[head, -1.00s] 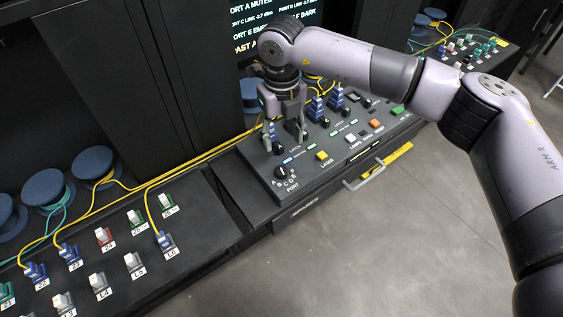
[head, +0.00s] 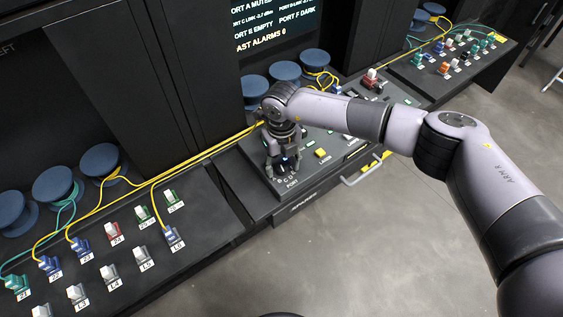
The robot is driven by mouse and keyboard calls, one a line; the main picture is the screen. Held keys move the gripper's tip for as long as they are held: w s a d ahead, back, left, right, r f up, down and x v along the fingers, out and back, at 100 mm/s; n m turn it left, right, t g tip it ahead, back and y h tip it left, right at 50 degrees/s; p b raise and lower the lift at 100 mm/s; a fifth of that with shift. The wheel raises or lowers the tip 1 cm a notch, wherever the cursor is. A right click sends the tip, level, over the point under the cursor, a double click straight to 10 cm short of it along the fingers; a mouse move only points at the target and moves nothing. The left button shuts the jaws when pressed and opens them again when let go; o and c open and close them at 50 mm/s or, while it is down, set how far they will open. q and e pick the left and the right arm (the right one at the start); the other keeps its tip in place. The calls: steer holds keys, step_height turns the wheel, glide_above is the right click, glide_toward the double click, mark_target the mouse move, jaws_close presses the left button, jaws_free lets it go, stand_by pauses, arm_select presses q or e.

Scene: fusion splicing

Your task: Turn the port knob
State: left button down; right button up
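The black port knob (head: 285,163) is on the sloped console at the centre of the head view, above the PORT lettering. My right gripper (head: 284,168) points down over it. Its two fingers stand apart, one to each side of the knob, and the gripper looks open. The gripper body covers part of the knob and its dial, so I cannot tell whether a finger touches it. My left gripper is out of view.
A yellow button (head: 322,153) sits on the console right of the gripper. A handle (head: 365,172) juts from the console's front. Yellow cables run behind. A panel of labelled plugs (head: 120,250) lies at left, and a screen (head: 270,25) stands at the back.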

mark_target(281, 167)
jaws_close()
steer(key=shift+f+n+b, duration=0.1)
steer(key=shift+n+b, duration=0.2)
steer(key=shift+b, duration=0.25)
steer(key=n+b, duration=0.3)
steer(key=b, duration=0.3)
steer(key=shift+f+n, duration=0.1)
steer(key=shift+n, duration=0.2)
steer(key=shift+r+n+b, duration=0.25)
steer(key=shift+n+b, duration=0.65)
steer(key=shift+b, duration=0.3)
jaws_free()
steer(key=shift+r, duration=0.1)
step_height(281, 167, up, 12)
steer(key=shift+f, duration=0.1)
